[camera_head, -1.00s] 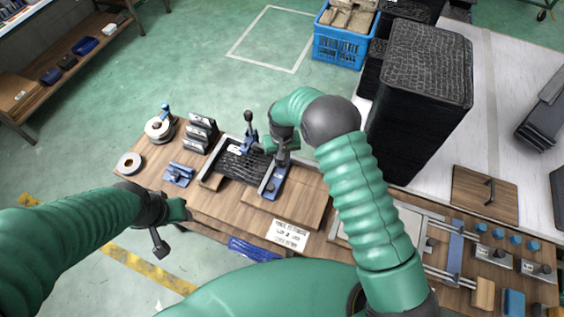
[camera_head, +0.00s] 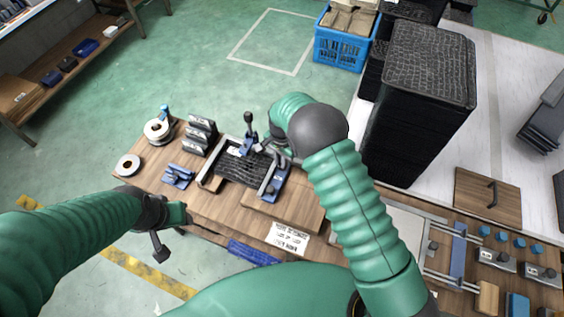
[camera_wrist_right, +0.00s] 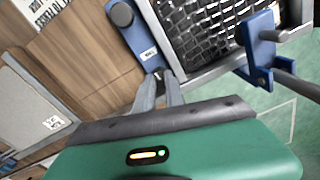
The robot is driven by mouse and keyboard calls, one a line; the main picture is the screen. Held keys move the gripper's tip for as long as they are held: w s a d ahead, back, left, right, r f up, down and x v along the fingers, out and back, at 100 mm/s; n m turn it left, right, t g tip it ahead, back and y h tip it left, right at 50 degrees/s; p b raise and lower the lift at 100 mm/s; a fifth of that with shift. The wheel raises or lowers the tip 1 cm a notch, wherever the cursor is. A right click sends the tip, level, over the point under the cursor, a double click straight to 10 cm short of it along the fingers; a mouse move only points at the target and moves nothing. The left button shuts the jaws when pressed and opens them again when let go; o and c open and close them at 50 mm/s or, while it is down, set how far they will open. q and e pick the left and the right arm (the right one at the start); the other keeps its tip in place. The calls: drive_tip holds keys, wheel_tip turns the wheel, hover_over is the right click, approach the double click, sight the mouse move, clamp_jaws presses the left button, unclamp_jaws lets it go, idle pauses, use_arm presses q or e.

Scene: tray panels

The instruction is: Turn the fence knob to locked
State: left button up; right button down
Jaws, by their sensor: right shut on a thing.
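The blue fence (camera_head: 274,181) lies along the right side of the black textured panel (camera_head: 240,168) on the wooden board; it also shows in the right wrist view (camera_wrist_right: 135,38). My right gripper (camera_head: 283,161) is at the far end of the fence. In the right wrist view its fingers (camera_wrist_right: 164,80) are shut on the fence knob, which is mostly hidden between them. A round dark knob (camera_wrist_right: 121,14) sits at the fence's other end, clear of the fingers. My left gripper (camera_head: 180,215) hangs off the near left table edge, away from the fence; its jaws are unclear.
A toggle clamp with a dark handle (camera_head: 249,125) stands just left of my right gripper. Slotted dark panels (camera_head: 200,135) and tape rolls (camera_head: 158,130) are on the left. A tall black stack (camera_head: 420,100) rises on the right. A printed card (camera_head: 288,238) lies in front.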

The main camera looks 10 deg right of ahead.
use_arm(q)
drive_tip(key=shift+f, duration=0.2)
use_arm(e)
drive_tip(key=shift+s+a+f+m, duration=0.1)
drive_tip(key=shift+s+f+m, duration=0.45)
drive_tip(key=shift+f, duration=0.3)
drive_tip(key=c, duration=1.4)
unclamp_jaws()
drive_tip(key=shift+o, duration=1.3)
drive_tip(key=shift+w+r, duration=0.1)
drive_tip(key=shift+w, duration=0.05)
drive_tip(key=shift+o, duration=0.4)
drive_tip(key=r, duration=0.1)
drive_tip(key=w+r, duration=0.1)
drive_tip(key=r, duration=0.2)
drive_tip(key=shift+w+r+b, duration=0.35)
drive_tip(key=shift+r+b, duration=0.05)
use_arm(q)
drive_tip(key=shift+w+f+b, duration=0.35)
drive_tip(key=shift+w+f, duration=0.65)
drive_tip(key=shift+f, duration=0.15)
use_arm(e)
wheel_tip(320, 180, up, 13)
drive_tip(key=s, duration=0.1)
drive_tip(key=shift+r, duration=0.15)
